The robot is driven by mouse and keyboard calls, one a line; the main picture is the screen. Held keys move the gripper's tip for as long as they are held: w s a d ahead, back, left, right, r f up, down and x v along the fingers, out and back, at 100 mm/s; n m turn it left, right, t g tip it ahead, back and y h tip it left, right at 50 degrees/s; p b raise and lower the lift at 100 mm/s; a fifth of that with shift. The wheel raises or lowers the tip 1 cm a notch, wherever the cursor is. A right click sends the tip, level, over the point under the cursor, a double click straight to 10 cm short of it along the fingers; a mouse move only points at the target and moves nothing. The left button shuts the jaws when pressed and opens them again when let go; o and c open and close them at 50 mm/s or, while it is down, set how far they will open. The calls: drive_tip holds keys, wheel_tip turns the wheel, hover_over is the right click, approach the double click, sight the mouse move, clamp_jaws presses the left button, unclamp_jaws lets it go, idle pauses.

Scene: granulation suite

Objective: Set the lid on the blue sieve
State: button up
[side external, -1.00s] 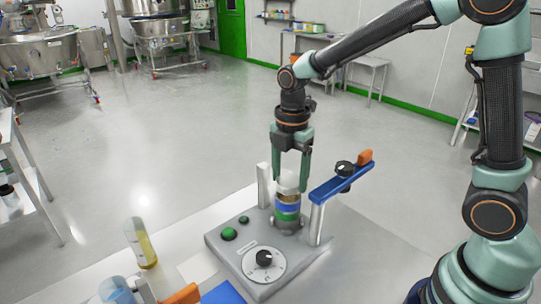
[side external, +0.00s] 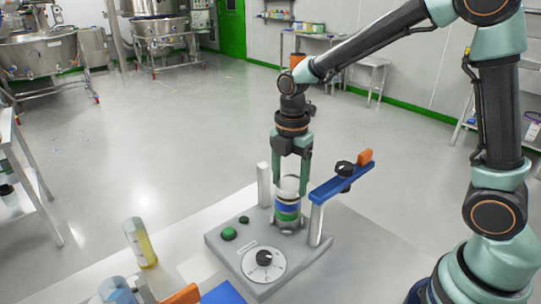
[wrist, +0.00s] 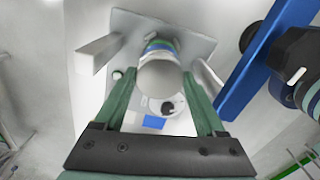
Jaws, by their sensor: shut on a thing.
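The pale lid (side external: 289,184) is between the fingers of my gripper (side external: 291,178), which is shut on it. In the wrist view the lid (wrist: 160,82) is a light round disc between the green fingers. Directly below, the blue sieve (side external: 287,206) sits on the stack over a green sieve (side external: 287,216) on the grey shaker base. Its blue rim (wrist: 160,46) shows past the lid in the wrist view. The lid is at the top of the stack; whether it touches the blue sieve I cannot tell.
The grey shaker base (side external: 225,258) has a dial (side external: 264,262) and green buttons. A blue clamp bar (side external: 338,186) with a black knob and orange end stands close on the right, swung aside. A post (side external: 263,185) rises on the left. A yellow-filled cylinder (side external: 141,243) stands farther left.

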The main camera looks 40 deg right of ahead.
sight(289, 184)
drive_tip(key=shift+f, duration=0.35)
idle(0.7)
drive_tip(key=o, duration=1.4)
drive_tip(key=shift+r, duration=4)
